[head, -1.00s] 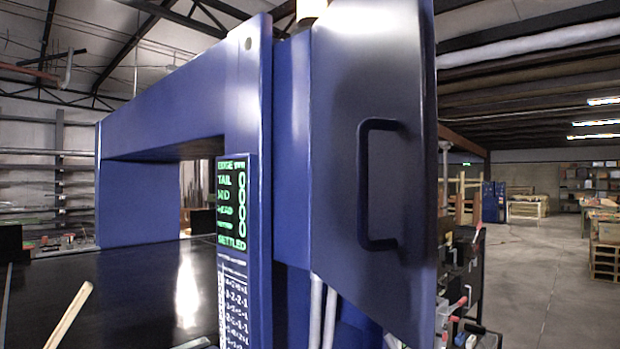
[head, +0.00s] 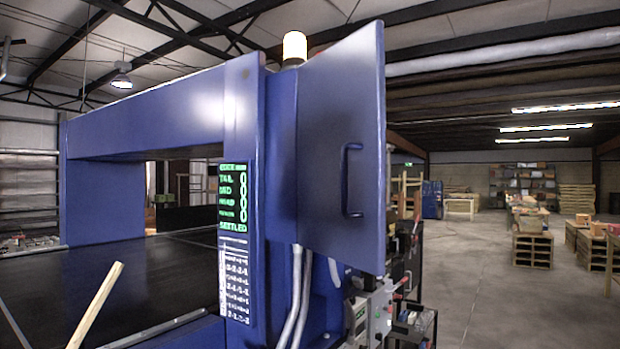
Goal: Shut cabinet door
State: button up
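The blue cabinet door (head: 335,150) stands open on the right side of the blue detector frame (head: 243,120). It juts out toward the right, with its handle side away from the frame. A dark C-shaped handle (head: 346,180) is fixed near its right edge. Pale conduits (head: 297,290) run down below the door. My gripper is not in the head view, so its state and its place relative to the door do not show.
A black conveyor belt (head: 120,280) runs through the frame on the left, with a wooden stick (head: 95,305) in front. A tool cart (head: 415,320) and a grey box (head: 372,312) stand below right of the door. Open concrete floor (head: 500,290) lies to the right.

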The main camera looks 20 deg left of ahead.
aim_at(342, 142)
jog(key=k, duration=0.65)
jog(key=u, duration=2)
jog(key=i, duration=1.65)
jog(key=u, duration=0.05)
